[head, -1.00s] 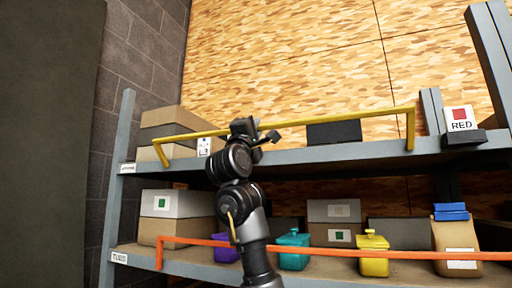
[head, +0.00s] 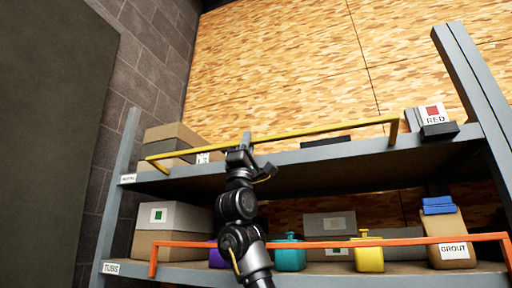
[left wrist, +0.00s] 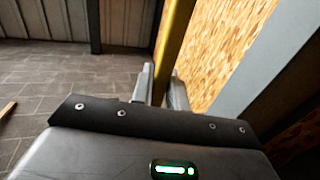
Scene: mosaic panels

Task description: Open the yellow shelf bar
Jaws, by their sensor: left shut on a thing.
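The yellow shelf bar (head: 320,131) runs along the front of the upper shelf (head: 340,154) in the head view. Its bent ends come down to the shelf's front edge at left and right. My left gripper (head: 243,146) is at the bar, left of its middle. In the left wrist view the yellow bar (left wrist: 174,40) passes between the two fingers of my left gripper (left wrist: 164,85), which is shut on it. My right gripper is in neither view.
An orange bar (head: 330,244) crosses the lower shelf front. Behind it are a teal container (head: 289,256), a yellow container (head: 369,256) and a grout bag (head: 451,240).

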